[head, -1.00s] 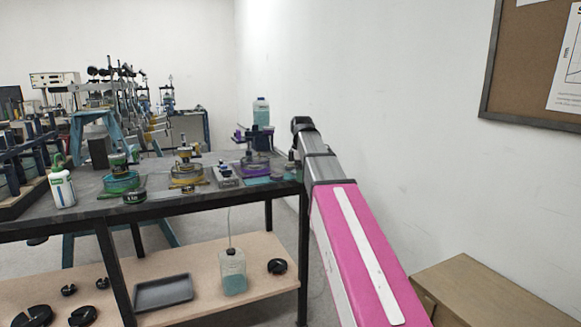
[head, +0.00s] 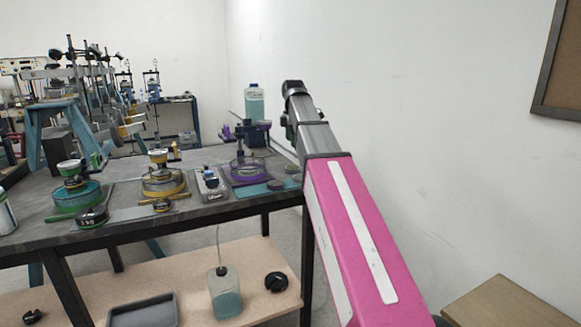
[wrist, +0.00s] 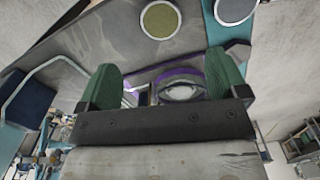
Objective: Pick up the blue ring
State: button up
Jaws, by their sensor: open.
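I see no clearly blue ring. In the head view a teal-green ring (head: 76,197) sits around a device on the left of the bench. A yellow ring (head: 164,184) is in the middle, and a purple ring (head: 247,172) is at the right end, nearest my arm. In the wrist view my gripper (wrist: 163,75) has two green fingers spread apart with nothing held. A purple curved part (wrist: 182,74) and a silver oval piece show between and beyond the fingers, partly hidden by the gripper body. In the head view the fingers are mostly hidden.
The dark bench (head: 130,231) carries these devices. A teal bottle (head: 254,103) stands behind the purple one. A lower shelf (head: 190,268) holds another bottle (head: 224,293) and a grey tray (head: 143,313). A white wall is close on the right, with a wooden box (head: 510,305) below.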

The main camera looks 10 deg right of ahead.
aim_at(293, 167)
notch_tip(293, 167, down, 11)
jog(key=shift+r, duration=0.1)
jog(key=c, duration=1.1)
